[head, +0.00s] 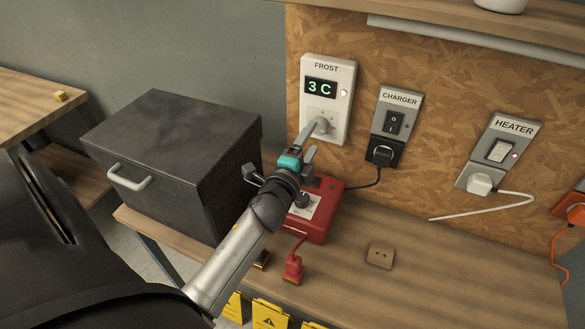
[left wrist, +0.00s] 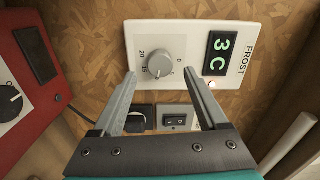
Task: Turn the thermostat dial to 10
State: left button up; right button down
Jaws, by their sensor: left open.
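The thermostat (head: 343,75) is a white wall panel marked FROST, with a green display (head: 321,88) reading 3 C and a lit red lamp. Its grey round dial (left wrist: 160,64) shows clearly in the left wrist view, with a number scale around it. In the head view, my gripper partly covers the dial. My left gripper (head: 316,136) is open, its fingers pointing at the panel. In the left wrist view, the fingertips (left wrist: 160,76) stand either side of the dial's lower part. I cannot tell whether they touch it. My right gripper is not in view.
A red box (head: 325,218) with a black knob stands below the panel. A dark chest (head: 170,145) stands at left. The CHARGER switch (head: 396,112) and HEATER switch (head: 502,148) are on the wall at right, with plugs and cables. The bench (head: 440,270) is mostly clear at right.

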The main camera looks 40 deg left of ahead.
pick_arm(q)
jog(key=b+v, duration=0.1)
jog(key=v, duration=1)
jog(key=shift+s, duration=0.2)
